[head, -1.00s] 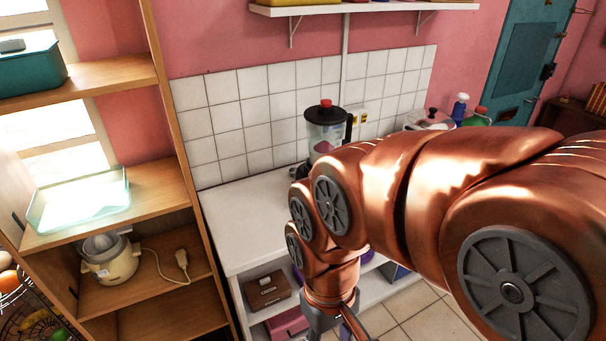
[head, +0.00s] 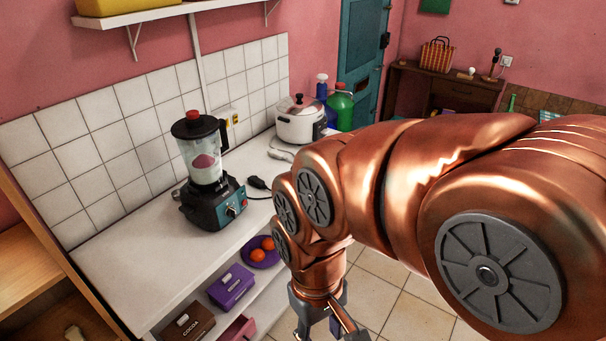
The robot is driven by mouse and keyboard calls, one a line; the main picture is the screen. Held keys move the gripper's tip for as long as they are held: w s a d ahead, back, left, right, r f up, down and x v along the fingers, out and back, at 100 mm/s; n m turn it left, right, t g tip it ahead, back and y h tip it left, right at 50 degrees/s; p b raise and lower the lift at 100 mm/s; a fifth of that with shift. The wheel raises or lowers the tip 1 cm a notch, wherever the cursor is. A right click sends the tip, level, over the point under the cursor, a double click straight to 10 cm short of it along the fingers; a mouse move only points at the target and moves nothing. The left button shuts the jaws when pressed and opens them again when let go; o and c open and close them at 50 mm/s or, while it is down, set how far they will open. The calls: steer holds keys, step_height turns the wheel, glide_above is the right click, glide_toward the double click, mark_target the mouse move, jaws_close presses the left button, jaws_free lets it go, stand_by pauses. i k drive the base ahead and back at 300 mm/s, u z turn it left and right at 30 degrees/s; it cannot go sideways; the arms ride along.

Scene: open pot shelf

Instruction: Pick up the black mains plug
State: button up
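The black mains plug (head: 257,183) lies on the white counter (head: 128,240), just right of the blender, with a dark cord running from it. My gripper (head: 323,328) hangs at the bottom of the view, in front of the counter and lower in the picture than the plug. Its grey fingers stand apart with nothing seen between them, and their ends reach the bottom edge of the picture. It is well clear of the plug. My arm passes just right of the plug and covers part of the counter there.
A blender (head: 207,180) stands left of the plug, and a white rice cooker (head: 299,122) behind it. Bottles (head: 340,107) stand farther back. Below are a purple plate with oranges (head: 258,256), a purple box (head: 231,287) and a cocoa box (head: 187,324). Tiled floor (head: 405,318) is open at right.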

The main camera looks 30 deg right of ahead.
mark_target(252, 180)
steer(key=z, duration=0.45)
steer(key=k, duration=1.15)
steer(key=u, duration=0.4)
steer(key=i, duration=0.5)
steer(key=z, duration=0.15)
steer(key=k, duration=0.55)
steer(key=z, duration=0.9)
steer(key=i, duration=1.2)
steer(key=z, duration=0.45)
steer(key=i, duration=1.2)
steer(key=u, duration=0.5)
